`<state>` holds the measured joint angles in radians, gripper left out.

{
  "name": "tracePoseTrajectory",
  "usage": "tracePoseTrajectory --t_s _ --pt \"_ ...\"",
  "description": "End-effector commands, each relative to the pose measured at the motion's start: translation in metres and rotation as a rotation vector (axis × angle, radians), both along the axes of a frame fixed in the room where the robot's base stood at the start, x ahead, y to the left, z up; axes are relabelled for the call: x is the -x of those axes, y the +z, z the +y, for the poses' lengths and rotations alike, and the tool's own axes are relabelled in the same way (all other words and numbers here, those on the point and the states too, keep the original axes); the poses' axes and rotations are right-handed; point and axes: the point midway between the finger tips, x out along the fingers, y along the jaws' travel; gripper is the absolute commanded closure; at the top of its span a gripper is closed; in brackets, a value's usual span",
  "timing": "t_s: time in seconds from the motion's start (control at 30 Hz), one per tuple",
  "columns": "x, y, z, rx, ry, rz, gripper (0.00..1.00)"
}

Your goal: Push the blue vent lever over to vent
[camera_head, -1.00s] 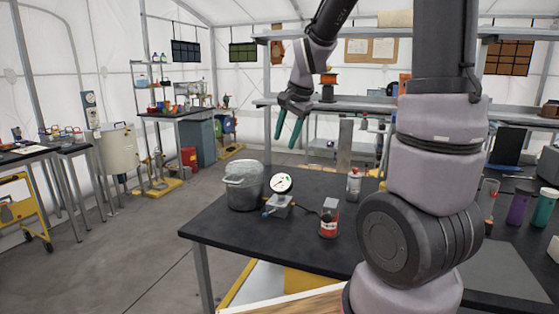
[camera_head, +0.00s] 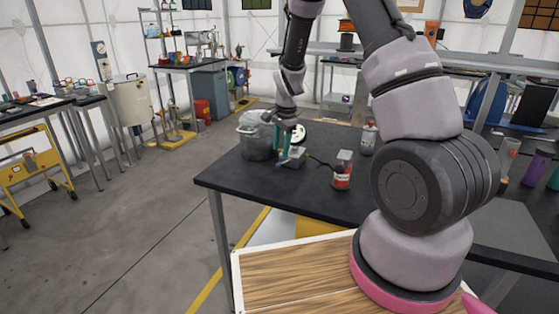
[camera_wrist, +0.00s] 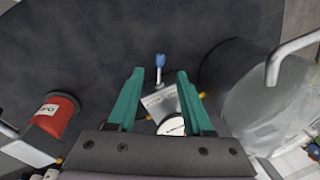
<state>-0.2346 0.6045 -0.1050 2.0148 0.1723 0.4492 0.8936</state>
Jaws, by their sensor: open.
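The blue vent lever (camera_wrist: 160,61) shows in the wrist view as a blue knob on a short metal stem. It sticks out from a small metal block (camera_wrist: 163,102) with a round white gauge (camera_wrist: 172,126). In the head view the block (camera_head: 292,156) stands on the dark table, with the gauge (camera_head: 299,135) partly behind my gripper. My gripper (camera_wrist: 160,72) is open and empty, its two green fingers apart above the block. The lever knob lies between and just beyond the fingertips in the wrist view; contact cannot be told. In the head view the gripper (camera_head: 283,155) points down.
A grey metal pot (camera_head: 256,140) stands close to the left of the block. A white bottle (camera_head: 369,137) is farther back. The table front (camera_head: 270,192) is clear.

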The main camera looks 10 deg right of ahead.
Motion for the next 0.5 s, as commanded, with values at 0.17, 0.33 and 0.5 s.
tracePoseTrajectory --t_s 0.17,0.33,0.5 --pt "-0.003 -0.033 0.002 0.0 0.0 0.003 0.49" --pt "-0.007 -0.049 0.004 0.0 0.0 0.001 0.49" --pt "-0.008 -0.055 0.004 0.0 0.0 -0.001 0.49"
